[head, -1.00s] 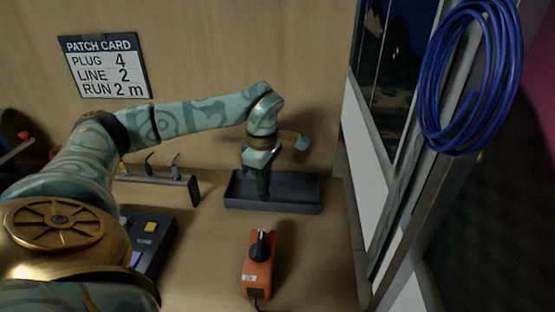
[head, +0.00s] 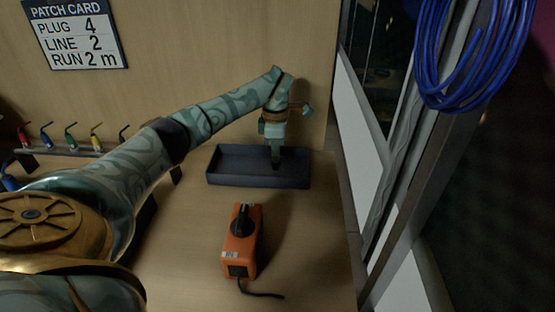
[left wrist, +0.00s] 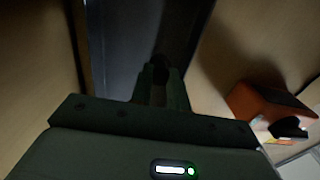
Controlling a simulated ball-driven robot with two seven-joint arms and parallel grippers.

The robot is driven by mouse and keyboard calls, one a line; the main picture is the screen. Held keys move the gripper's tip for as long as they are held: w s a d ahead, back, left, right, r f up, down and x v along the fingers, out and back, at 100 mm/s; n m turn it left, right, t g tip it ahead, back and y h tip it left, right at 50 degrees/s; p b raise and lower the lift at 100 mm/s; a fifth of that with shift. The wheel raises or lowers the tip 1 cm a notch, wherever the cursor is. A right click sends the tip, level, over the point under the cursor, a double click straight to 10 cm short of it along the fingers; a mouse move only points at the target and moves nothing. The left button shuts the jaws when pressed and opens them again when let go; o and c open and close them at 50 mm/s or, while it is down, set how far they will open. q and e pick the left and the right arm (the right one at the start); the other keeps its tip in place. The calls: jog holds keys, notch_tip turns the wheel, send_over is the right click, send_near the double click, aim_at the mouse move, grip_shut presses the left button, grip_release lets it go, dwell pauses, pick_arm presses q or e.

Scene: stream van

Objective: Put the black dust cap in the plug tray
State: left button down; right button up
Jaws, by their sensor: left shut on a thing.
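The plug tray (head: 225,178) is a shallow, dark grey rectangular tray on the wooden counter by the back wall. It also fills the upper middle of the left wrist view (left wrist: 118,45). My left gripper (head: 276,167) points down over the tray, right of its middle, with its fingertips at or below rim height. It is shut on a small dark thing, which looks like the black dust cap (left wrist: 161,64) between the fingertips in the left wrist view. The cap is dim there and hidden by the fingers in the head view. My right gripper is not in view.
An orange box (head: 243,240) with a black knob and a cable stands in front of the tray. A rack with several coloured plugs (head: 70,138) is at the left. A window frame and a blue cable coil (head: 470,60) are at the right.

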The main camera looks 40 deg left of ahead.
pick_arm(q)
notch_tip(320, 180, down, 3)
jog(key=shift+f+b, duration=0.1)
jog(key=shift+b, duration=0.45)
jog(key=shift+s, duration=0.1)
jog(key=c, duration=1.3)
grip_release()
jog(key=shift+c, duration=0.2)
jog(key=shift+r, duration=0.3)
notch_tip(320, 180, up, 12)
jog(key=p, duration=0.5)
jog(key=shift+f, duration=0.15)
